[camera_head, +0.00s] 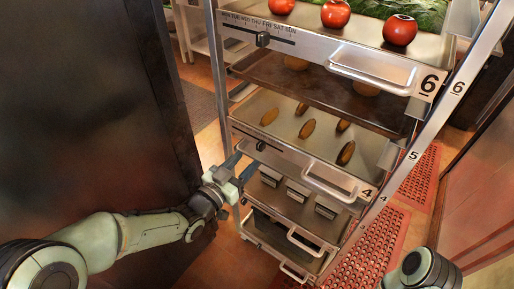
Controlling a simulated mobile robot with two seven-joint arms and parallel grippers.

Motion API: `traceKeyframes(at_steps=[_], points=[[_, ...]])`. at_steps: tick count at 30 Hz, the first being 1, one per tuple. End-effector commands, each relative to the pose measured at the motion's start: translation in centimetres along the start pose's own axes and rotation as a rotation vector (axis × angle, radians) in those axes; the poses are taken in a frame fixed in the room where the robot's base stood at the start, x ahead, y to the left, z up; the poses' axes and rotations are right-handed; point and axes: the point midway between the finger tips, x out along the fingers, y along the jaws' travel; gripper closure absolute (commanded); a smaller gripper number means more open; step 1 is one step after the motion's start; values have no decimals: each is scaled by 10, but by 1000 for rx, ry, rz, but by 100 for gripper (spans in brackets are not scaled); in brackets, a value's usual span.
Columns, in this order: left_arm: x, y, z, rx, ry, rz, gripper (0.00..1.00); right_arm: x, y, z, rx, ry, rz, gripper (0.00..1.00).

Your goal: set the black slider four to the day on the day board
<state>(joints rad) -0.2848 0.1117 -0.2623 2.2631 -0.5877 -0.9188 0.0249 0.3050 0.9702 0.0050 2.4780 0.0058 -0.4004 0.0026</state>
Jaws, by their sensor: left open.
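Shelf four (321,172) is a metal tray in the rack, with a "4" label at the right end of its front. A small black slider (261,146) sits on the left part of that front edge. Any day letters beside it are too small or hidden to read. My left gripper (240,165) is open, just left of and below this slider, with its fingers near the rack's left post. I cannot tell whether it touches anything. A separate day board does not clearly show. My right gripper is out of view; only part of my right arm shows at the lower right.
Shelf six (345,56) above has a printed strip of days, its own black slider (262,39), a handle and tomatoes (335,14). Brown patties (307,129) lie on shelf four. Small metal boxes (297,191) stand below. A dark panel (90,100) fills the left.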

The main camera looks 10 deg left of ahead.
Motion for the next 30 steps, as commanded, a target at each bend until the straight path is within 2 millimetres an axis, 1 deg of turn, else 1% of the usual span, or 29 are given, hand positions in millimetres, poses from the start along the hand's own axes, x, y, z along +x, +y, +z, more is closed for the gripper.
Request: traceKeyframes(at_steps=[1,3,6,9,15,22,23,24,27,30], points=[[12,1,0,0,0,3,53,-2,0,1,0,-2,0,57],[26,1,0,0,-1,2,53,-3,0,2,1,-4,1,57],[43,1,0,-1,-1,1,53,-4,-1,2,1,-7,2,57],[55,0,0,-1,-1,0,53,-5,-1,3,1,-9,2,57],[65,0,0,-1,-1,-1,53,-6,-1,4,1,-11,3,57],[66,0,0,-1,-1,-1,53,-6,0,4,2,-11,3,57],[66,0,0,-1,-1,-1,56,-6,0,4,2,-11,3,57],[66,0,0,-1,-1,-1,69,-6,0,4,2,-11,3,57],[66,0,0,-1,-1,-1,100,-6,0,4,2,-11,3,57],[66,0,0,-1,-1,-1,100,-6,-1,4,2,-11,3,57]])
